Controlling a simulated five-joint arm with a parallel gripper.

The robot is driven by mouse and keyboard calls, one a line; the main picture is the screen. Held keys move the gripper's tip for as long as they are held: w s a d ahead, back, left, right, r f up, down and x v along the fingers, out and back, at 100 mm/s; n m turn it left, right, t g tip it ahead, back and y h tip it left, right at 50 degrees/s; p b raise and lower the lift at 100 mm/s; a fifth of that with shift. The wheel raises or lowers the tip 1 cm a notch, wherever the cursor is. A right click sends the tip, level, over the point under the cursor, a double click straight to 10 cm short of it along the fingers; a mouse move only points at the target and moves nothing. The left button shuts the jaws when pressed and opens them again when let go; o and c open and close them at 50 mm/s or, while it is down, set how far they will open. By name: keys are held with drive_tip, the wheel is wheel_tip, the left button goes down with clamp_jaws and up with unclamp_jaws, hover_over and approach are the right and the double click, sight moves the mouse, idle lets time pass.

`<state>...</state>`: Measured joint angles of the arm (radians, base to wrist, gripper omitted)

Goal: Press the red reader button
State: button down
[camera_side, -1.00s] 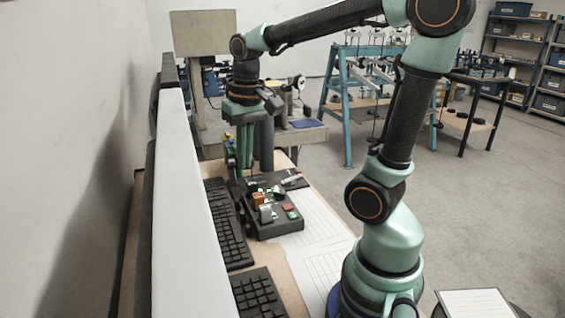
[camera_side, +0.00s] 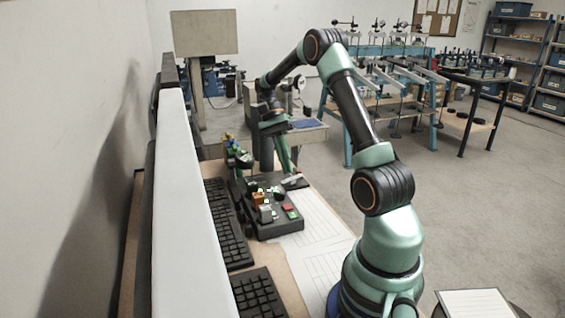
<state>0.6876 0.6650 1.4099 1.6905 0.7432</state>
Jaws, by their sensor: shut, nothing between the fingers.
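The black reader box (camera_side: 262,232) lies on the desk in the side view. Its red button (camera_side: 287,207) shows on its top, near the right edge, with a small green piece (camera_side: 292,215) just in front of it. An orange block (camera_side: 258,198) and a pale grey block (camera_side: 265,213) stand on the box to the left of the red button. My gripper (camera_side: 292,171) is shut and empty. It tilts down to the right, with its tips above the far end of the box and apart from the red button. Whether the tips touch anything there is too small to tell.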

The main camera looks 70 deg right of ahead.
sight(288, 207)
drive_tip(key=shift+s+d+f, duration=0.2)
drive_tip(key=shift+d, duration=0.05)
drive_tip(key=shift+f, duration=4.45)
drive_tip(key=shift+f, duration=0.15)
drive_tip(key=shift+f, duration=0.25)
drive_tip(key=shift+f, duration=0.4)
drive_tip(key=shift+r, duration=0.85)
